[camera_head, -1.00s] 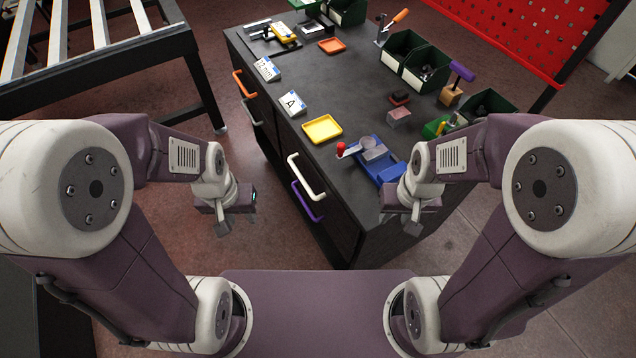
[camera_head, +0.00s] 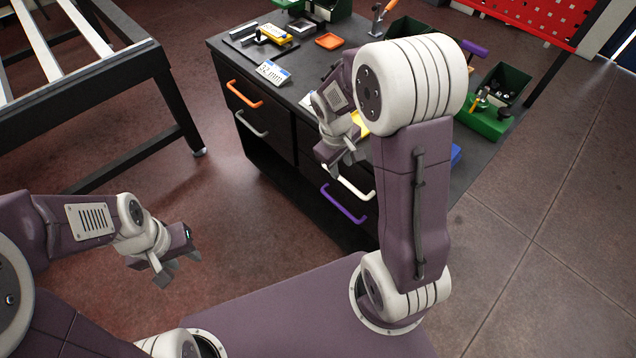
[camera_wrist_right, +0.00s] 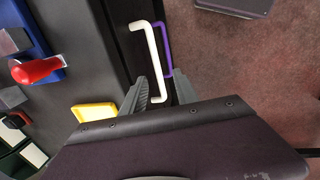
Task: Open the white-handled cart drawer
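The white handle (camera_head: 350,185) sits on the dark cart's front, above the purple handle (camera_head: 343,205). Its drawer looks closed. My right gripper (camera_head: 341,166) is at the white handle, partly covering it. In the right wrist view, the fingers of the right gripper (camera_wrist_right: 160,88) are apart, with one end of the white handle (camera_wrist_right: 152,48) between them; contact is not clear. The purple handle (camera_wrist_right: 165,50) runs just beside it. My left gripper (camera_head: 180,266) is open and empty over the floor, away from the cart.
An orange handle (camera_head: 244,94) and a grey handle (camera_head: 251,124) are on the cart's left column. A dark frame table (camera_head: 100,88) stands at the left. The cart top holds a yellow tray (camera_wrist_right: 95,111), bins and tools. Floor before the cart is clear.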

